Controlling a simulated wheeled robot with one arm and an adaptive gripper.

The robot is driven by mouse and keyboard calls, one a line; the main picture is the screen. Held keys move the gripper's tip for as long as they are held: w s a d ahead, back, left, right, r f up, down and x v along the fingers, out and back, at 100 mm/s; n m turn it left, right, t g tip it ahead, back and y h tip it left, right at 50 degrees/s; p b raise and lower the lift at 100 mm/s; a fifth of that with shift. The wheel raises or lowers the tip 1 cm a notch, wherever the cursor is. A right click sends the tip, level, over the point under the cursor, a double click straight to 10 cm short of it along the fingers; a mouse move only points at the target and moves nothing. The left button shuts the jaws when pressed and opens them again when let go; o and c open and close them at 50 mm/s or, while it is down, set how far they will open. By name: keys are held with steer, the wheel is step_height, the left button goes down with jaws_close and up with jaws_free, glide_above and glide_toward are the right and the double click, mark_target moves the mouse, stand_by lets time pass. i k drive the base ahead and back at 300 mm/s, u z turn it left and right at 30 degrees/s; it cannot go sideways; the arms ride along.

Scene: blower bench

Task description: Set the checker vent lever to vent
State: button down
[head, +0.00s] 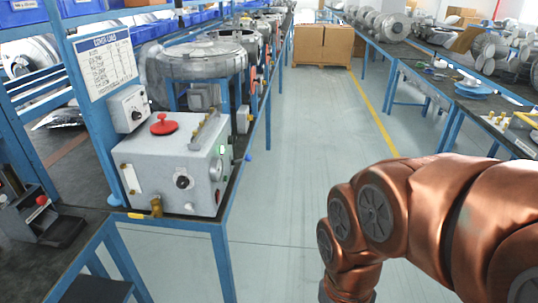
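A pale grey box, which looks like the checker (150,192), stands on the near end of the left bench. It has a red round knob (163,125) and a grey metal bar (206,130) on top, and a black knob (183,182) on its front. A brass fitting (156,206) sits at its lower front edge. A small blue-tipped handle (247,157) sticks out by its right side. I cannot tell which part is the vent lever or how it is set. My copper arm crosses the lower right, apart from the box; my gripper is out of view.
A small switch box (129,108) and a printed sign (101,65) are on the blue rack above. Blower housings (200,58) line the left bench behind. Cardboard boxes (323,45) stand at the aisle's far end. The grey aisle floor (300,140) is clear.

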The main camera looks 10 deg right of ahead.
mark_target(248, 157)
steer(key=k, duration=0.55)
steer(key=u, duration=1.05)
steer(key=i, duration=1.75)
steer(key=z, duration=0.95)
